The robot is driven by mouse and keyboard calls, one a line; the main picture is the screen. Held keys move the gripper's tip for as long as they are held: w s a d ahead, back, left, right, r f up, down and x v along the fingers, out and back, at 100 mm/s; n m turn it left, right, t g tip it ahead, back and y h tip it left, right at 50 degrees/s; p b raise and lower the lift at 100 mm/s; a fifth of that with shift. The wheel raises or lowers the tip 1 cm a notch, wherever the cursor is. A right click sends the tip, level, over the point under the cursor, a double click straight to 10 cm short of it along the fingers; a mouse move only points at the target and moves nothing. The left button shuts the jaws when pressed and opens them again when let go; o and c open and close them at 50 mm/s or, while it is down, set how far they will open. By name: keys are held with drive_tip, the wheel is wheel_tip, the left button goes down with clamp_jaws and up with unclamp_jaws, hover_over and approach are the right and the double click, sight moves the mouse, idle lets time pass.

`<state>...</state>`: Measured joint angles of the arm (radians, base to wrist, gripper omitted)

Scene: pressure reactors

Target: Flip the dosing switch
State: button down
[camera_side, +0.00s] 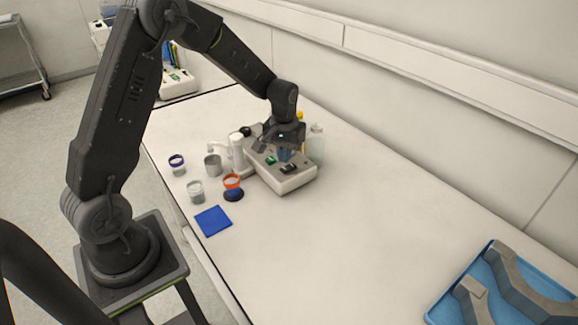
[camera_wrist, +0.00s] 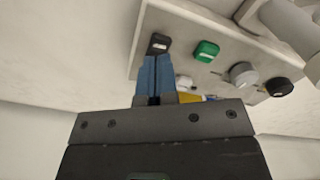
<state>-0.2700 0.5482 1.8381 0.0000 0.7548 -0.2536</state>
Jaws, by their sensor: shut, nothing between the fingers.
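A white control box (camera_side: 290,182) stands on the bench near the wall. Its sloped panel carries a black rocker switch (camera_wrist: 158,43) and a green rocker switch (camera_wrist: 206,51), plus a grey knob (camera_wrist: 243,74) and a black knob (camera_wrist: 279,87). No readable label shows which one is the dosing switch. My gripper (camera_wrist: 154,60) has its blue fingers together and empty. In the wrist view the fingertips appear right at the lower edge of the black switch; I cannot tell whether they touch it. In the side view my gripper (camera_side: 284,154) is over the box.
Small cups, one with an orange rim (camera_side: 232,181), stand left of the box near a blue square pad (camera_side: 213,221). A clear bottle (camera_side: 317,143) stands behind the box. A blue tray (camera_side: 436,312) with grey parts is far right. The bench between is clear.

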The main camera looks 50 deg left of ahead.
drive_tip(key=shift+r, duration=2)
drive_tip(key=shift+r, duration=0.15)
wheel_tip(320, 180, up, 6)
drive_tip(key=m+t, duration=0.1)
hover_over(285, 169)
drive_tip(key=s+d, duration=0.3)
drive_tip(key=s+d+r+m+t, duration=0.2)
drive_tip(key=s+d+r, duration=0.2)
drive_tip(key=s+r, duration=0.3)
drive_tip(key=s+d+r+m+t, duration=0.1)
drive_tip(key=s+d, duration=0.1)
drive_tip(key=s, duration=0.4)
drive_tip(key=s+d+r+m+t, duration=0.1)
drive_tip(key=s+d+m, duration=0.1)
drive_tip(key=s, duration=0.4)
drive_tip(key=shift+s+d+r+t, duration=0.25)
drive_tip(key=shift+d+r+t, duration=0.05)
